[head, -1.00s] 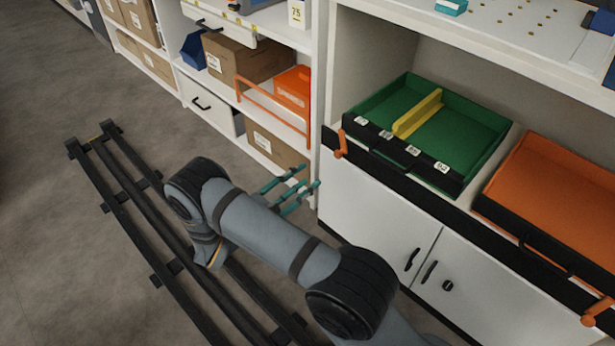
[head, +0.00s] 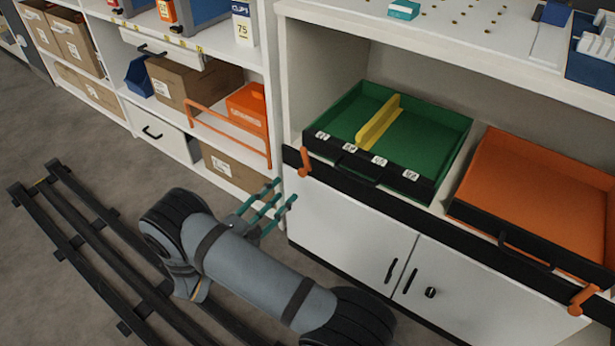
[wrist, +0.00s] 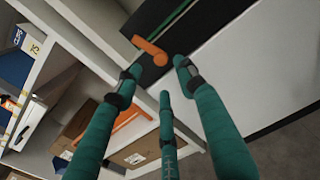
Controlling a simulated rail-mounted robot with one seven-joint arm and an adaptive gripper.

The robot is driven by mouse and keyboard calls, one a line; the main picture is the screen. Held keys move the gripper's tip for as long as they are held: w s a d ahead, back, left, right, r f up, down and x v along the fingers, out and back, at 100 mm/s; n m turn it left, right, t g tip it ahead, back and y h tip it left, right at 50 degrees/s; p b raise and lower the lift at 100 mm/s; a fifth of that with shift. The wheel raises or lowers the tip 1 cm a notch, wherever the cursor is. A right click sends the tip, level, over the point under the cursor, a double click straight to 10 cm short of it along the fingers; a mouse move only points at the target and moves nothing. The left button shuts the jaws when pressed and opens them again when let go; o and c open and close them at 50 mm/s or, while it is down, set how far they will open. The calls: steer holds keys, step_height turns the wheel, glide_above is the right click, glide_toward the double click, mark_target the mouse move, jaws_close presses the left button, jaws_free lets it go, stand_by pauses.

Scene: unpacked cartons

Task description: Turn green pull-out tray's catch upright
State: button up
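The green pull-out tray (head: 425,135) has a yellow divider and a black front with white labels. An orange catch (head: 304,161) sits on the black rail by the tray's front left corner. In the wrist view the catch (wrist: 148,48) shows as a short orange lever with a rounded end, lying slantwise in the picture. I cannot tell its exact angle. My gripper (head: 283,192) has three teal fingers, spread and empty, below and left of the catch in the head view. In the wrist view the fingertips (wrist: 160,76) are close to the catch, apparently not touching it.
An orange tray (head: 540,185) with a second orange catch (head: 583,298) is to the right. White cabinet doors (head: 350,225) are below. At left, shelves hold cartons (head: 190,80), an orange box (head: 247,105) and an orange rail (head: 225,132) that sticks out.

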mark_target(301, 174)
steer(key=b+x, duration=0.2)
steer(key=x, duration=0.6)
steer(key=shift+c, duration=0.7)
steer(key=c, duration=0.8)
jaws_close()
